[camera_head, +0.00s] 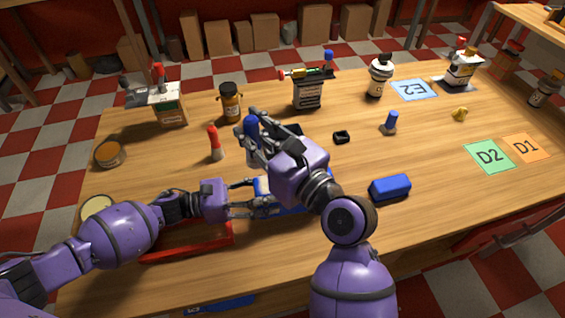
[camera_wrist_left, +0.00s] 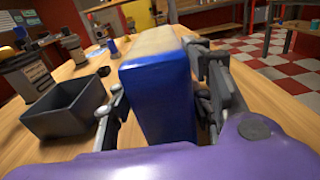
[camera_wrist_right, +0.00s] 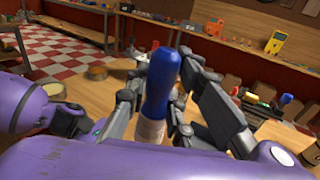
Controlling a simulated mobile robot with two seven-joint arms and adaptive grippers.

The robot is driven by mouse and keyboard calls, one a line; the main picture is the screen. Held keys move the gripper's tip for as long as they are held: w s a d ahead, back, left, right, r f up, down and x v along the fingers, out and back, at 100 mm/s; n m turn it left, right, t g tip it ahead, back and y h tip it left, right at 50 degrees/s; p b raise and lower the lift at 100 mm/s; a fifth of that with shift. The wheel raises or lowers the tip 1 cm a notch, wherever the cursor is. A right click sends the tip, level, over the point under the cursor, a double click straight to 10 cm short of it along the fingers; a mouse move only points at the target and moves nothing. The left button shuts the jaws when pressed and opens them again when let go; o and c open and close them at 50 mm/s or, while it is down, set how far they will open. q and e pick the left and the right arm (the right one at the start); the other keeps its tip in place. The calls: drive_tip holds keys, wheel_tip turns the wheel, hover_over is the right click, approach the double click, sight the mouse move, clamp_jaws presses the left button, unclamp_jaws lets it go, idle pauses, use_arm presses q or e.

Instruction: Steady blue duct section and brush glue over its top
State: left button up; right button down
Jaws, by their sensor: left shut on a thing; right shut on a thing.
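The blue duct section (camera_wrist_left: 158,105) is a long blue block with a pale tan top face, close up in the left wrist view. In the head view only bits of its blue (camera_head: 262,186) show under the arms. My left gripper (camera_head: 255,203) is shut on it, one finger on each side. My right gripper (camera_head: 250,150) is above it, shut on an upright blue-topped tool (camera_wrist_right: 160,85) with a pale lower part. The tool's lower end is hidden, so I cannot tell whether it touches the duct section. I cannot tell whether the tan top face is glue.
A dark grey open bin (camera_wrist_left: 68,108) stands beside the duct section. A red-capped tube (camera_head: 215,143), a labelled black container (camera_head: 308,92) and bottles stand behind. Another blue block (camera_head: 389,187) lies right.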

use_arm(q)
drive_tip(key=o, duration=1.4)
drive_tip(key=shift+c, duration=0.2)
drive_tip(key=shift+v, duration=4.05)
